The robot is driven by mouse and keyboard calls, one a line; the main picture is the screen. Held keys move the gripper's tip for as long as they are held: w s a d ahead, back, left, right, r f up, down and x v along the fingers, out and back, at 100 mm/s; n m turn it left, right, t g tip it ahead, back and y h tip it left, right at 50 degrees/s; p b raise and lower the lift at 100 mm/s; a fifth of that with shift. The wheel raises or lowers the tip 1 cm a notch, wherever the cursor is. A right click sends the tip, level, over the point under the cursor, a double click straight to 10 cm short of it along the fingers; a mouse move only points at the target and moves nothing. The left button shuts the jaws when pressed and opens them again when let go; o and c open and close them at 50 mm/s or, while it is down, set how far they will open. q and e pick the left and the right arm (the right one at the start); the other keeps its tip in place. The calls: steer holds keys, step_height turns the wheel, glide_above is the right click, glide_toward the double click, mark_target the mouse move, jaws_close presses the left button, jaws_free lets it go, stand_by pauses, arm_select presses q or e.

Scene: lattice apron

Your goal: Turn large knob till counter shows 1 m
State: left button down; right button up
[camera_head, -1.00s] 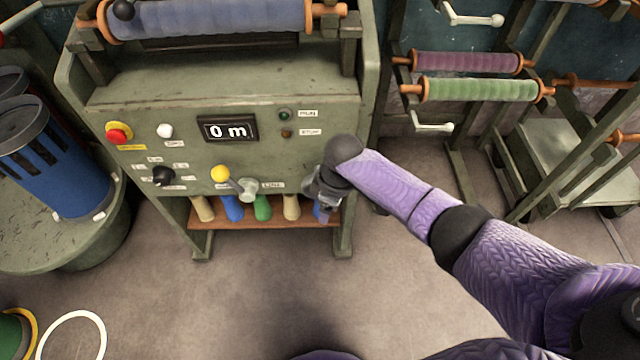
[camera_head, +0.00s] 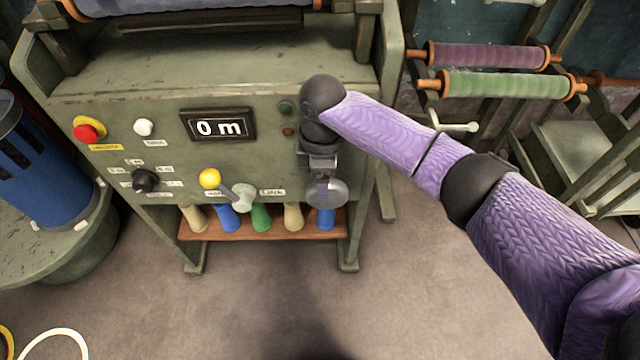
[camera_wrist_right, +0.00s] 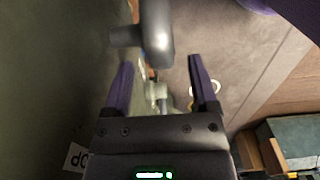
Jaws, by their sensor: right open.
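The counter (camera_head: 218,126) on the green machine's front panel reads 0 m. A large grey round knob (camera_head: 326,192) sticks out at the panel's right side, under my right gripper (camera_head: 320,172). In the right wrist view the knob (camera_wrist_right: 155,30) and its short stem show large at the top, beyond the open fingers (camera_wrist_right: 160,68). The gripper points downward along the panel and holds nothing. Whether a finger touches the knob I cannot tell. My left gripper is not in view.
A roll rack (camera_head: 505,85) stands at right.

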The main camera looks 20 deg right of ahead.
steer(key=shift+f, duration=0.9)
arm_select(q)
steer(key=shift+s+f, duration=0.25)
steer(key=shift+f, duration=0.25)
arm_select(e)
steer(key=shift+r, duration=0.1)
steer(key=shift+c, duration=0.3)
jaws_close()
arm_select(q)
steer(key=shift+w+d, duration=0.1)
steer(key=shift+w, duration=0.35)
